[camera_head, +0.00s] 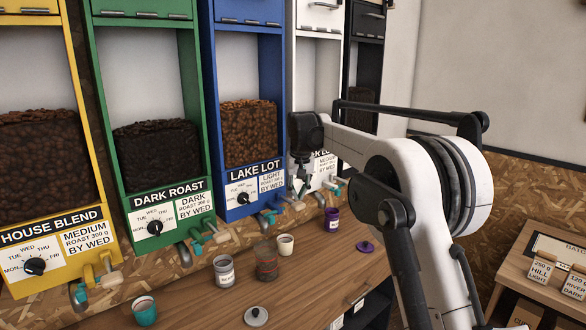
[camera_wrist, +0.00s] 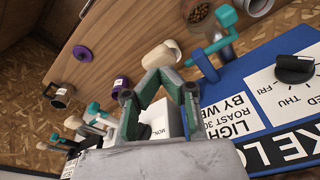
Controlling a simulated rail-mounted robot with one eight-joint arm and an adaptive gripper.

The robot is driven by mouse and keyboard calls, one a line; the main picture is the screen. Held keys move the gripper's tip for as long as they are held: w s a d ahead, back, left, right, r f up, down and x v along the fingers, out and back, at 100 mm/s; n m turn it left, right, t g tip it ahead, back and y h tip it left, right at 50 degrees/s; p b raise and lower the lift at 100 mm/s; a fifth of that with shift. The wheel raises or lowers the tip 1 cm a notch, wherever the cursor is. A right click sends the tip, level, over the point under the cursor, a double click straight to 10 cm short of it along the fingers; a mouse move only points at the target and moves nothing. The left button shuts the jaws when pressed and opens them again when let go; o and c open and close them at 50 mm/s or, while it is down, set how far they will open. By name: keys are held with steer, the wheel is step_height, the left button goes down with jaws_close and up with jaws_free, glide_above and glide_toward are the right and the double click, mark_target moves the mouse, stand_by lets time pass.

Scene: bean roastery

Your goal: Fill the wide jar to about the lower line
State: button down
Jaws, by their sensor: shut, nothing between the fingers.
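A clear glass jar (camera_head: 266,262) with brown beans inside stands on the counter in front of the blue Lake Lot bin (camera_head: 244,110). Its open top with beans also shows in the wrist view (camera_wrist: 199,16). I cannot make out its lines or the exact bean level. A grey labelled jar (camera_head: 224,272) stands left of it; I cannot tell for certain which is the wide jar. The blue bin's teal tap handle (camera_wrist: 205,62) is beside my gripper (camera_wrist: 170,78). My gripper is shut and empty, in front of the bins, between the blue and white ones (camera_head: 304,182).
A cream cup (camera_head: 285,245), a purple jar (camera_head: 332,219) and a teal cup (camera_head: 145,311) stand on the counter. A purple lid (camera_head: 366,247) and a grey lid (camera_head: 256,316) lie there. Metal spouts and handles stick out below the bins. The counter's front strip has free room.

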mark_target(299, 203)
steer(key=shift+f+b, duration=1.1)
steer(key=shift+f, duration=0.85)
steer(key=shift+r, duration=0.1)
stand_by(2.5)
steer(key=shift+r+p, duration=2.45)
steer(key=shift+r, duration=1.8)
